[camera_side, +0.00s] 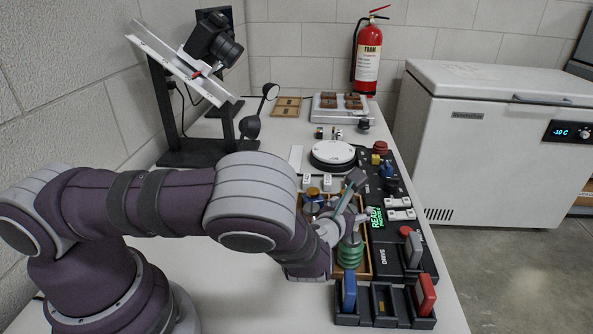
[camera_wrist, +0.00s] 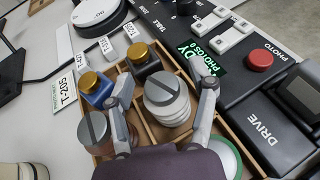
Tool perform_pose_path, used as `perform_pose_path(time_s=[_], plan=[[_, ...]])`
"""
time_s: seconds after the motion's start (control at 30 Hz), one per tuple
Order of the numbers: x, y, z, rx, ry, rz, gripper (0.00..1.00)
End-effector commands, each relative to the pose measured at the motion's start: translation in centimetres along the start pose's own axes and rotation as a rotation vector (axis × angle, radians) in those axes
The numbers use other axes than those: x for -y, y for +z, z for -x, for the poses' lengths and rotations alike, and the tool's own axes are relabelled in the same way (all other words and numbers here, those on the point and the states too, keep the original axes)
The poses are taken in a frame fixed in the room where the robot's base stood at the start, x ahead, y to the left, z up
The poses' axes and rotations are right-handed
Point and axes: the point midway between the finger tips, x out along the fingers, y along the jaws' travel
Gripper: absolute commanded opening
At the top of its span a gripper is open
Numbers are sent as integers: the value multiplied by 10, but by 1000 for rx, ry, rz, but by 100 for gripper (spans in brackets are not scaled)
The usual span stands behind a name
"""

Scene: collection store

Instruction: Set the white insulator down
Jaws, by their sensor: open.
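The white insulator (camera_wrist: 166,100), ribbed with a grey slotted cap, stands in a compartment of the wooden tray (camera_wrist: 250,160) in the wrist view. My gripper (camera_wrist: 167,88) is open around it, one finger on each side, with the left finger clear of it and the right finger close to its edge. In the side view my gripper (camera_side: 352,203) is low over the tray (camera_side: 365,268), and the white insulator is mostly hidden there. A green ribbed insulator (camera_side: 350,254) stands at the tray's near end.
Other tray compartments hold a blue gold-capped part (camera_wrist: 97,90), a black gold-capped part (camera_wrist: 146,62) and a brown grey-capped part (camera_wrist: 95,132). A black control panel (camera_wrist: 262,122) with a red button (camera_wrist: 259,60) lies right of the tray. A round white turntable (camera_side: 333,154) is behind.

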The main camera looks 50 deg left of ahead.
Motion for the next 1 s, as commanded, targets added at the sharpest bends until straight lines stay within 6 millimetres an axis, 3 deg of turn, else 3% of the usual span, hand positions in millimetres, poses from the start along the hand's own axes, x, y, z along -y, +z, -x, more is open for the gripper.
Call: perform_pose_path(time_s=[0.17, 0.53, 0.77, 0.87, 1.0], plan=[[1, 2, 9, -1, -2, 0, 58], [1, 2, 95, -1, -7, -2, 58], [-2, 3, 120, -10, 11, 29, 58], [-19, 8, 118, -81, 111, 253, 58], [-59, 15, 126, -251, 392, 896, 58]])
